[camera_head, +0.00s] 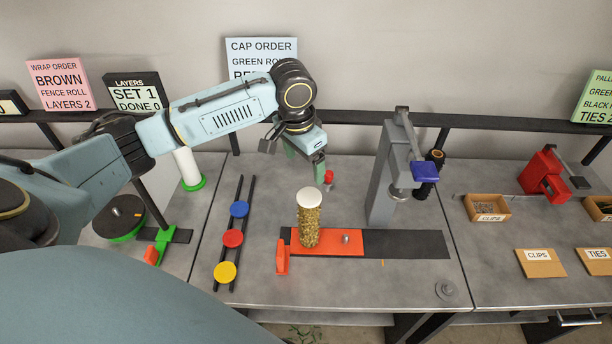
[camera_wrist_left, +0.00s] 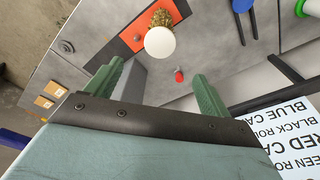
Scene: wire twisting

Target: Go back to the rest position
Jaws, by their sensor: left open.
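My left gripper (camera_head: 308,160) hangs above the back of the middle bench, with my left arm reaching in from the left. In the left wrist view its two green fingers (camera_wrist_left: 157,85) are apart with nothing between them. A golden mesh roll with a white cap (camera_head: 309,215) stands upright on the orange plate (camera_head: 345,240), in front of the gripper and apart from it. It also shows in the left wrist view, with its white cap (camera_wrist_left: 160,42) toward me. A small red part (camera_head: 328,177) lies below the fingers on the bench. My right gripper is not in view.
A grey press (camera_head: 384,180) with a blue block stands right of the roll. Blue, red and yellow discs (camera_head: 232,238) sit on a rack at left. A white post on a green base (camera_head: 188,165) stands near my arm. A red tool (camera_head: 543,172) and trays are at right.

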